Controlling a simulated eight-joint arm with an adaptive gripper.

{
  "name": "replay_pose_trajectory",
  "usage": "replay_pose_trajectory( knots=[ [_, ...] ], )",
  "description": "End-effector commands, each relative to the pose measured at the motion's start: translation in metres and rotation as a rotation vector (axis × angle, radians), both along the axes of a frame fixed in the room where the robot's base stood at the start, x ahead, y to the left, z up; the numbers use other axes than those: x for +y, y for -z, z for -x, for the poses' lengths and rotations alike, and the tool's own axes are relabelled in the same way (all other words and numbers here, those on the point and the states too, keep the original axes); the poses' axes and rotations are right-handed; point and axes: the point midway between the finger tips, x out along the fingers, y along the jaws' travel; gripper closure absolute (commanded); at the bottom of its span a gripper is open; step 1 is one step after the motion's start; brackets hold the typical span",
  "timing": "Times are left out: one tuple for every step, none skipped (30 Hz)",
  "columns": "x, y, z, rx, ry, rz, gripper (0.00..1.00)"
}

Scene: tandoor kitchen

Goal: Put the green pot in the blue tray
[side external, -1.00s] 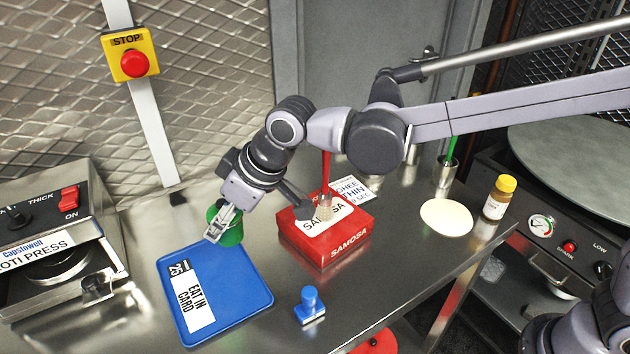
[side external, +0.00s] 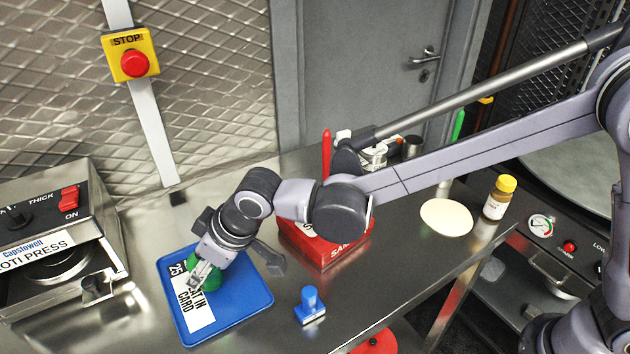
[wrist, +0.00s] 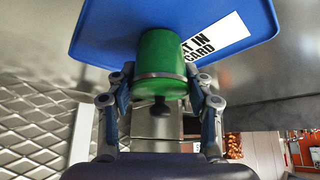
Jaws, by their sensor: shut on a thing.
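The green pot (side external: 211,268) is over the blue tray (side external: 248,295), behind my gripper (side external: 197,282). My gripper is shut on the pot. In the wrist view the green pot (wrist: 161,55) sits between the two fingers of my gripper (wrist: 160,92), with the blue tray (wrist: 100,30) beyond it. A white "EAT IN CARD" label (side external: 199,317) lies on the tray, partly covered by the pot and gripper. I cannot tell whether the pot's base touches the tray.
A red samosa box (side external: 325,250) stands to the right, partly behind my arm. A blue stamp (side external: 310,303) is on the counter right of the tray. A roti press (side external: 55,240) stands at the left. A pale dough round (side external: 446,217) and jar (side external: 498,198) are farther right.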

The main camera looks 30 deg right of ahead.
Motion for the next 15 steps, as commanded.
replay_pose_trajectory(
  knots=[
    [0.0000,-0.0003,-0.0002,-0.001,0.000,-0.001,0.87],
    [0.0001,0.0000,-0.0002,-0.001,0.000,-0.001,0.87],
    [0.0001,0.0007,-0.0002,0.000,0.000,0.000,0.87],
    [0.0001,0.0015,-0.0003,0.000,0.000,0.000,0.87],
    [0.0000,0.0024,-0.0003,0.000,0.000,0.000,0.87],
    [0.0000,0.0031,-0.0003,0.000,0.000,0.000,0.46],
    [0.0000,0.0029,-0.0003,0.000,0.000,0.000,0.37],
    [-0.0001,0.0028,-0.0002,0.000,0.000,0.000,0.28],
    [-0.0001,0.0028,-0.0002,0.000,0.000,0.000,0.25],
    [-0.0001,0.0028,-0.0002,0.000,0.000,0.000,0.25],
    [-0.0001,0.0028,-0.0002,0.000,0.000,0.000,0.25],
    [0.0000,0.0026,-0.0002,0.000,0.000,0.000,0.25],
    [0.0000,0.0026,-0.0002,0.000,0.000,0.000,0.25],
    [-0.0001,0.0026,-0.0002,0.000,0.000,0.000,0.25],
    [-0.0001,0.0026,-0.0002,0.000,0.000,0.000,0.25]
  ],
)
